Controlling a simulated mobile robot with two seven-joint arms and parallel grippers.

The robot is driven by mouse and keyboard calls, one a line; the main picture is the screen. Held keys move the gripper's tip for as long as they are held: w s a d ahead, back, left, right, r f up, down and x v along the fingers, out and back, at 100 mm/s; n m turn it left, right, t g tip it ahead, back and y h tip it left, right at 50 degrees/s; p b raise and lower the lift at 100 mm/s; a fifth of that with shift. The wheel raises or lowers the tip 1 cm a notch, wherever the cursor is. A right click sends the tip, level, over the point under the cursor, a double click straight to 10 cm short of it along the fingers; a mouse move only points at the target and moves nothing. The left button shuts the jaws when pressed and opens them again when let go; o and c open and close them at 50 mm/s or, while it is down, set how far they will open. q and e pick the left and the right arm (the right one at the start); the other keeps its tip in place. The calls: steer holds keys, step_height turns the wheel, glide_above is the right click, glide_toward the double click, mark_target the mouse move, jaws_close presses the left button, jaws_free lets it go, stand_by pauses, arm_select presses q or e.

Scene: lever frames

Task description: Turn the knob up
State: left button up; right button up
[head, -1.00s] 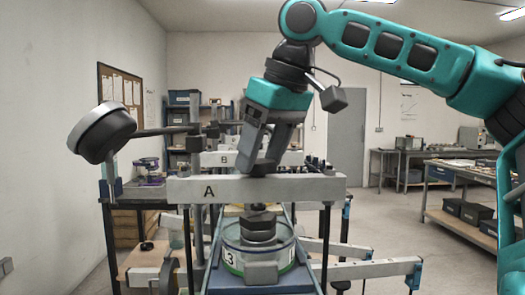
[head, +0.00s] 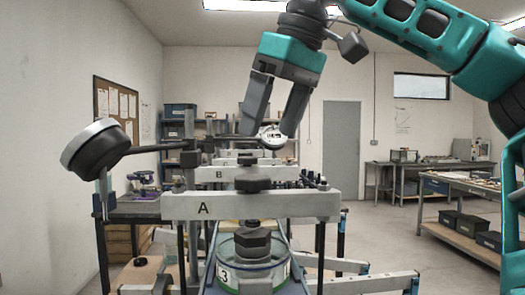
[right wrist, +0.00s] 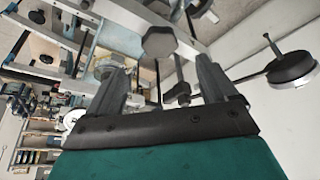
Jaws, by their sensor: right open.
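A dark hexagonal knob (head: 253,183) sits on top of the pale beam marked A (head: 300,204). In the right wrist view a dark hexagonal knob (right wrist: 158,42) shows on a pale beam, just beyond and between the fingertips. My right gripper (head: 268,134) is open and empty, its fingers pointing down. It is above the knob on beam A and apart from it. Its spread fingers also show in the right wrist view (right wrist: 160,70). A second hexagonal knob (head: 252,242) is lower down, on a clear round housing (head: 290,268) marked 3. My left gripper is out of view.
A lever with a heavy dark round end (head: 90,150) sticks out at the left; it also shows in the right wrist view (right wrist: 292,68). Beam B (head: 235,174) stands behind beam A. Side tables (head: 465,184) are at the right, with open floor before them.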

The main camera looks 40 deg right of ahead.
steer(key=v, duration=0.4)
steer(key=shift+s+r, duration=0.1)
steer(key=shift+r, duration=0.25)
steer(key=shift+f, duration=0.1)
